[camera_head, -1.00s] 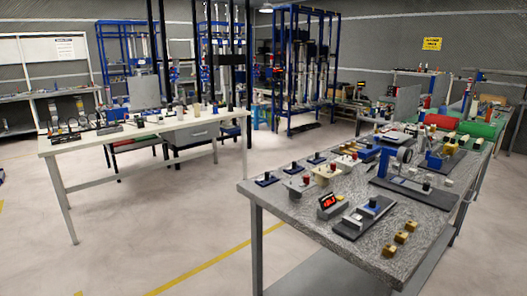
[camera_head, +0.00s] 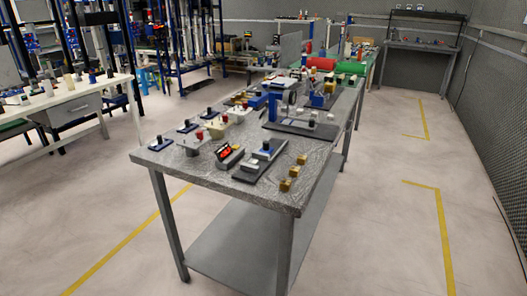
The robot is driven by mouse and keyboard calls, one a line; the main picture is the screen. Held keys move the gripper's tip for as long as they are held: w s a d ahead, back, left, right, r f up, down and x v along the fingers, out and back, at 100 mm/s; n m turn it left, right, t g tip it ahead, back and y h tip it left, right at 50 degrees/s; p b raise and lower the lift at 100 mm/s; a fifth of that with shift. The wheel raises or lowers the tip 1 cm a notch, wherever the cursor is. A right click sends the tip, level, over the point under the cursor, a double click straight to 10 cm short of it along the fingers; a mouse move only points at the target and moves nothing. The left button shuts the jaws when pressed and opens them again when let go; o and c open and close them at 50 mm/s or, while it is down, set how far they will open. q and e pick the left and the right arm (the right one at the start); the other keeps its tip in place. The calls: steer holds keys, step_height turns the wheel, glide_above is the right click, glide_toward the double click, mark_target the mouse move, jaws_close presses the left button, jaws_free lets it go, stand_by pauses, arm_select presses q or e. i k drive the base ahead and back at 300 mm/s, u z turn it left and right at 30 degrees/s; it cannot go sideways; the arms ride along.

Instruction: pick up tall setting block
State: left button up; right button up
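Several small gauges and blocks stand on the grey granite-topped table (camera_head: 215,171) in the middle of the view. Brass-coloured blocks (camera_head: 293,171) stand in a short row near its front right edge. Pale blocks with red and black knobs (camera_head: 217,130) stand left of the middle. I cannot tell from this distance which piece is the tall setting block. Neither of my grippers is in view.
A red-display device (camera_head: 229,155) and a dark-based fixture (camera_head: 260,160) sit near the table's front. A white workbench (camera_head: 118,84) stands at left. Open floor (camera_head: 400,190) lies to the right.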

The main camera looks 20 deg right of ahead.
mark_target(255, 162)
steer(key=z, duration=2.15)
steer(key=i, duration=2.45)
steer(key=u, duration=2.6)
